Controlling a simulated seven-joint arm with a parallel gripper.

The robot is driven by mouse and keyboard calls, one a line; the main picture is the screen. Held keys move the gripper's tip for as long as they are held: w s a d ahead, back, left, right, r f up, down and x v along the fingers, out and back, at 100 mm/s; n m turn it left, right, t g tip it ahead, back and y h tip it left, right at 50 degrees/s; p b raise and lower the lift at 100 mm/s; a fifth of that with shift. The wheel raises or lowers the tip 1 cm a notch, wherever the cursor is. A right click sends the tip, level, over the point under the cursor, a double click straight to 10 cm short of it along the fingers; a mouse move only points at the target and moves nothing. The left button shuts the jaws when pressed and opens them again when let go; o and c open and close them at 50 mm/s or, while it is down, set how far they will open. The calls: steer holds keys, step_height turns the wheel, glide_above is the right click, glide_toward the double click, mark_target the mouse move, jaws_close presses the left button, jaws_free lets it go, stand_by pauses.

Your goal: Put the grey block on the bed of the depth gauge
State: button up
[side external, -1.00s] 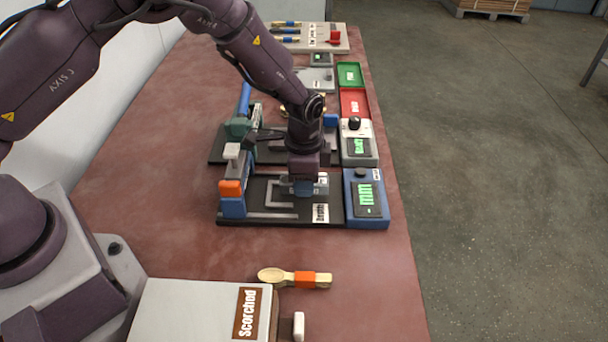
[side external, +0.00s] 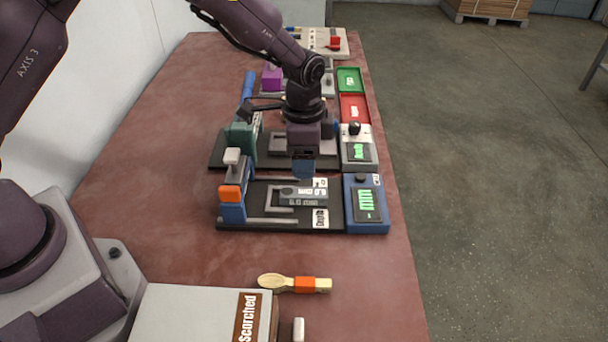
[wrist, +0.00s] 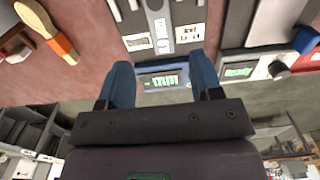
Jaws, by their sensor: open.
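The depth gauge has a black bed (side external: 255,205) with grey rails, a blue and orange post (side external: 232,200) at its left and a "Depth" label. The grey block (side external: 303,197), with lettering on top, lies flat on the bed among the rails, right of the post. In the wrist view, the grey block (wrist: 158,24) appears at the top, beyond my fingers. My gripper (side external: 303,175) is above and just behind the block, apart from it. In the wrist view, my gripper (wrist: 160,78) shows two blue fingers spread with nothing between them.
A blue readout box (side external: 366,203) with a green display adjoins the bed's right end. A second gauge with a teal post (side external: 241,136) stands behind. Red (side external: 354,106) and green (side external: 349,80) trays stand at back right.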

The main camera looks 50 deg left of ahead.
steer(key=s+a+r+n+t, duration=0.1)
steer(key=s+a+r, duration=0.15)
steer(key=r, duration=0.45)
steer(key=s+a+r+n+t+h, duration=0.1)
steer(key=s+r+n, duration=0.1)
steer(key=s+r, duration=0.3)
steer(key=s+a+r+n, duration=0.1)
steer(key=s+a+r, duration=0.1)
steer(key=r, duration=0.6)
steer(key=s+a+r+n+t, duration=0.1)
steer(key=s+a+r+n, duration=0.1)
steer(key=s, duration=0.5)
steer(key=s+a+r+n+t+y, duration=0.1)
steer(key=s+n+t, duration=0.1)
steer(key=s, duration=0.5)
steer(key=shift+s+a+r+n+t, duration=0.3)
steer(key=shift+s+a+r+n, duration=0.05)
steer(key=shift+n, duration=0.15)
